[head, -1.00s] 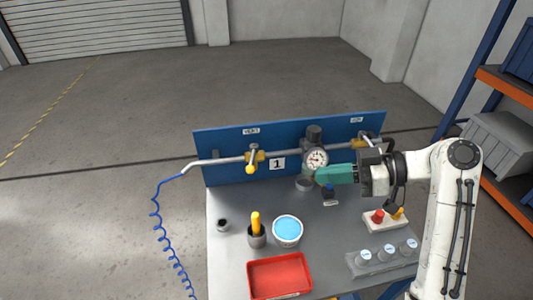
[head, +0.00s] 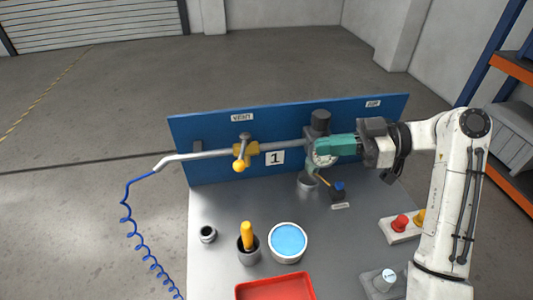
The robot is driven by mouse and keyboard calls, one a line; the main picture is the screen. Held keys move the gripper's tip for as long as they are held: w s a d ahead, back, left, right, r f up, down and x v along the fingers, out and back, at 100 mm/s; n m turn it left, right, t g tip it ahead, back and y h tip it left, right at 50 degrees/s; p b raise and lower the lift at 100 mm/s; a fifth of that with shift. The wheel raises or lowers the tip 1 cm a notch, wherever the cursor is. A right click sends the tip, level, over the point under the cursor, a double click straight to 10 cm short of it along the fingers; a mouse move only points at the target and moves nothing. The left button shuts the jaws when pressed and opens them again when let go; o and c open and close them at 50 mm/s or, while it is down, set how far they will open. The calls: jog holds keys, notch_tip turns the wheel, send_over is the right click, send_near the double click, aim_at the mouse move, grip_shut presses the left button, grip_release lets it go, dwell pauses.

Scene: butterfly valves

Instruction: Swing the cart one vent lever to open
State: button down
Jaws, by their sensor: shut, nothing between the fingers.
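The vent valve (head: 251,150) has a yellow body on the grey pipe, under the "VENT" label (head: 242,117) on the blue panel of cart one. Its lever ends in a yellow ball (head: 239,166) and points down and toward me, across the pipe. The plate "1" (head: 274,158) is just right of it. My gripper (head: 318,148), with teal fingers pointing left, is shut and empty. It is right of the lever, clearly apart from it, in front of the pressure gauge, which it partly hides.
A dark cylinder (head: 320,121) tops the gauge fitting. On the grey cart top (head: 210,262) stand a cup with a yellow handle (head: 247,237), a blue-filled tub (head: 288,241), a red tray (head: 275,287) and a red-button box (head: 401,224). A blue coiled hose (head: 128,220) hangs left.

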jog(key=p, duration=0.3)
send_near(242, 151)
jog(key=a+f, duration=0.1)
jog(key=a, duration=0.4)
jog(key=shift+s+a+f+p, duration=0.25)
jog(key=shift+a+f+p, duration=0.1)
jog(key=shift+a, duration=0.3)
jog(key=shift+f+b, duration=0.1)
jog(key=shift+b, duration=0.25)
